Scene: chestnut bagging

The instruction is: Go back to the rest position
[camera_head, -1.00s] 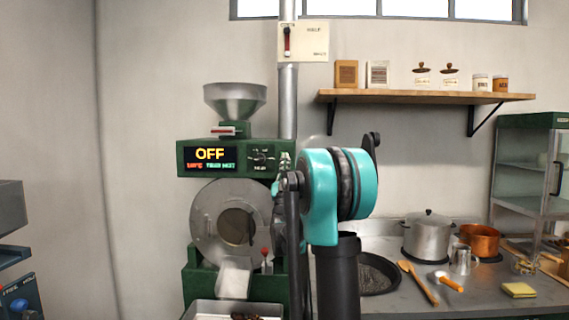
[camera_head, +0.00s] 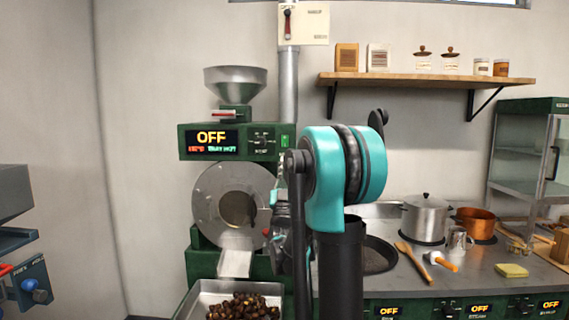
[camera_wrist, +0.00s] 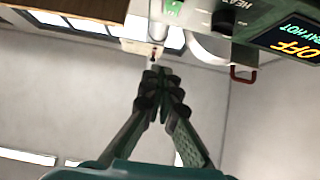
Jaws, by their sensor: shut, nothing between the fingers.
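My gripper (camera_wrist: 155,78) shows in the wrist view with its fingers together and nothing between them. The wrist view is tilted and looks up past the gripper at the ceiling, the windows and part of the roaster's panel. In the head view, my teal and black arm stands in front of the roaster's right side and hides most of the gripper. The green roaster (camera_head: 231,141) has a panel that reads OFF. A metal tray (camera_head: 203,300) below its chute holds a heap of brown chestnuts (camera_head: 245,307).
A steel counter (camera_head: 455,277) on the right holds a lidded pot (camera_head: 425,217), a copper pot (camera_head: 475,222), a wooden spoon (camera_head: 415,262) and a yellow sponge (camera_head: 511,270). A wooden shelf (camera_head: 430,80) hangs above. A glass cabinet (camera_head: 522,165) stands at the right. The wall at left is bare.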

